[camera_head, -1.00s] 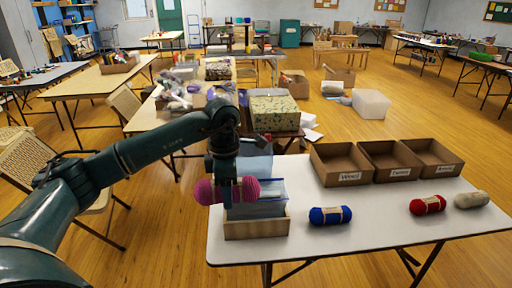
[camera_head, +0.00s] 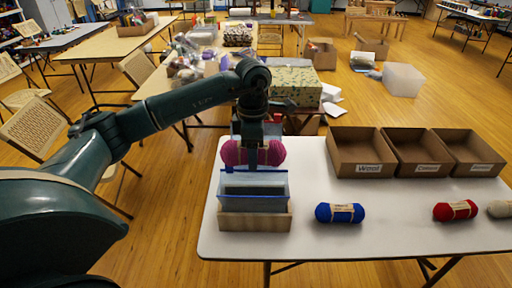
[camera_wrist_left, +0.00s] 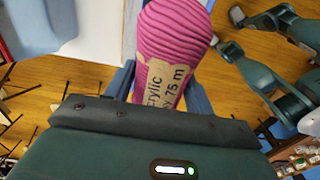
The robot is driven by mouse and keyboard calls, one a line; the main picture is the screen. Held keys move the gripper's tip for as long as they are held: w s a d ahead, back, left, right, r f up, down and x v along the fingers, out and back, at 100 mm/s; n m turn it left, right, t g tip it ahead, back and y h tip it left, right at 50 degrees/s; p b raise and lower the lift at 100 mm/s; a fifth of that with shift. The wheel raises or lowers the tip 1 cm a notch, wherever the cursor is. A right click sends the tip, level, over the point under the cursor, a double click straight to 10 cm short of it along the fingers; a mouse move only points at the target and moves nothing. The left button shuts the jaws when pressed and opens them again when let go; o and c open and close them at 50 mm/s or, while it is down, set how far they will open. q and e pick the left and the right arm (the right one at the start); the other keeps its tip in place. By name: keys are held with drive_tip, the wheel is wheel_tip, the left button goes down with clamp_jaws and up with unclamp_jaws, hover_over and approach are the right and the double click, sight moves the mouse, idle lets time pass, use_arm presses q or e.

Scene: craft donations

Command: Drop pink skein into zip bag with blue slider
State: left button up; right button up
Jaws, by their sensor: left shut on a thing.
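My left gripper (camera_head: 254,142) is shut on the pink skein (camera_head: 233,153) and holds it above the table, just behind and above the zip bag as seen in the head view. The skein also fills the upper middle of the left wrist view (camera_wrist_left: 178,35), with a tan paper label reading "Acrylic" and "75 m". The clear zip bag (camera_head: 253,195) stands upright with a blue edge along its top, in a low wooden holder (camera_head: 255,219) at the table's left. Whether its mouth is open is hard to tell. My right gripper is out of view.
A blue skein (camera_head: 340,213), a red skein (camera_head: 455,210) and a grey skein (camera_head: 499,209) lie along the front of the white table (camera_head: 390,235). Three cardboard boxes stand at the back right, one labelled Wool (camera_head: 358,155). The table between is clear.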

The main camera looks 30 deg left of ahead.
use_arm(q)
drive_tip(key=shift+f, duration=0.55)
wheel_tip(320, 180, down, 5)
drive_tip(key=b, duration=0.3)
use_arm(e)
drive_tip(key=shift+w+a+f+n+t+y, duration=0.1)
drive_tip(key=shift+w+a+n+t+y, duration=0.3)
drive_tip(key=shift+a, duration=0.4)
use_arm(q)
drive_tip(key=o, duration=1.1)
drive_tip(key=shift+r, duration=0.1)
drive_tip(key=shift+c, duration=0.2)
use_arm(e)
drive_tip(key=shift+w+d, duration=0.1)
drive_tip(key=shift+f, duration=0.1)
